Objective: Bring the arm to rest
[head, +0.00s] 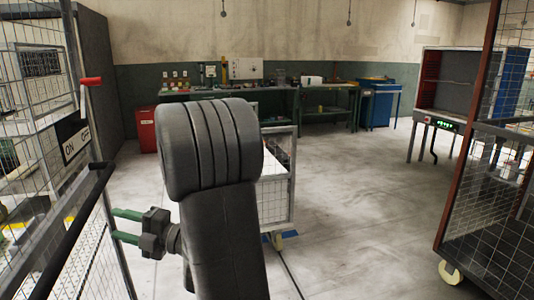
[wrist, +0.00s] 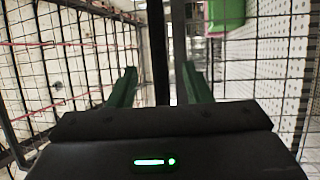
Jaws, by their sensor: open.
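My arm (head: 225,210) stands folded in the middle of the head view, its thick dark grey elbow raised and hiding part of the room behind. My gripper (head: 114,224) is at the left of the arm, its two green fingers pointing left towards a mesh gate. In the wrist view my gripper (wrist: 158,70) has its green fingers apart with nothing held. A dark upright bar (wrist: 158,45) shows in line with the gap between them; I cannot tell whether it is between the fingers or beyond. The gate's black handle bar (head: 72,225) is left of the fingertips in the head view.
A mesh-sided press with a red lever (head: 91,81) and an ON/OFF plate (head: 75,142) stands close at left. A white-topped cart (head: 278,165) is behind my arm. A mesh cage (head: 490,190) stands at right. Workbenches (head: 325,90) line the back wall. The floor (head: 350,200) between is clear.

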